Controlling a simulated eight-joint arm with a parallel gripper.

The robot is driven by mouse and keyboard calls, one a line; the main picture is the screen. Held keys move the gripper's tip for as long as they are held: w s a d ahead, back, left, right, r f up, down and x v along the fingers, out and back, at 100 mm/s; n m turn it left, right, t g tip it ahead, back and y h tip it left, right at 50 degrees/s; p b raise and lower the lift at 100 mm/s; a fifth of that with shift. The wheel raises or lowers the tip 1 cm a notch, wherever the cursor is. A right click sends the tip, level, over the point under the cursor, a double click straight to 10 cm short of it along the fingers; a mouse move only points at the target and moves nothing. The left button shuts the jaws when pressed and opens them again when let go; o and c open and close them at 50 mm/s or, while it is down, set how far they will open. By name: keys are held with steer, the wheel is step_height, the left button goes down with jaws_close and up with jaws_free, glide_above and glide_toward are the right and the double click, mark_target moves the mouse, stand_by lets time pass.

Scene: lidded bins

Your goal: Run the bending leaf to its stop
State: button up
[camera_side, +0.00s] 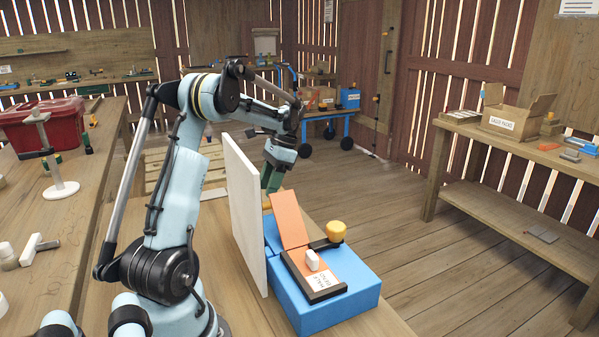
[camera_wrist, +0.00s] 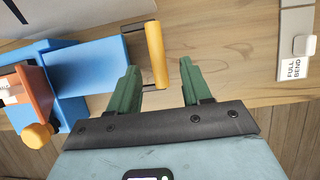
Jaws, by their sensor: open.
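The blue bending tool (camera_side: 335,300) stands on the bench, with its orange leaf (camera_side: 288,220) tilted up from the bed. It also shows at the left of the wrist view (camera_wrist: 95,65). A wooden bar handle (camera_wrist: 156,55) on a thin dark bracket sticks out from the blue body. My gripper (camera_wrist: 158,75) is open, its green fingers on either side of the handle's lower end in the wrist view, with gaps showing. In the side view my gripper (camera_side: 272,178) is partly hidden behind an upright white panel (camera_side: 245,210).
A yellow knob (camera_side: 336,231) and a white block (camera_side: 312,260) sit on the tool. In the wrist view a grey strip (camera_wrist: 296,50) labelled "FULL BEND" lies at right. The bench (camera_wrist: 225,35) between handle and strip is clear. The white panel stands close beside the tool.

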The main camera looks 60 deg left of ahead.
steer(key=v, duration=0.7)
steer(key=shift+r, duration=0.4)
steer(key=shift+w, duration=0.15)
steer(key=w+d+r+t+y, duration=0.1)
steer(key=w+d+t, duration=0.15)
steer(key=d, duration=0.55)
steer(key=w+d+r+t+y, duration=0.1)
steer(key=d+t, duration=0.2)
steer(key=d, duration=0.6)
steer(key=s+d+f+t, duration=0.1)
steer(key=d+f+t, duration=0.1)
steer(key=d, duration=0.3)
steer(key=s+d+f+t+h, duration=0.1)
steer(key=s+d+t, duration=0.1)
steer(key=d, duration=0.3)
steer(key=s+d+f+t, duration=0.2)
steer(key=d, duration=0.3)
steer(key=shift+d+f+h, duration=0.2)
steer(key=shift+f+h, duration=0.1)
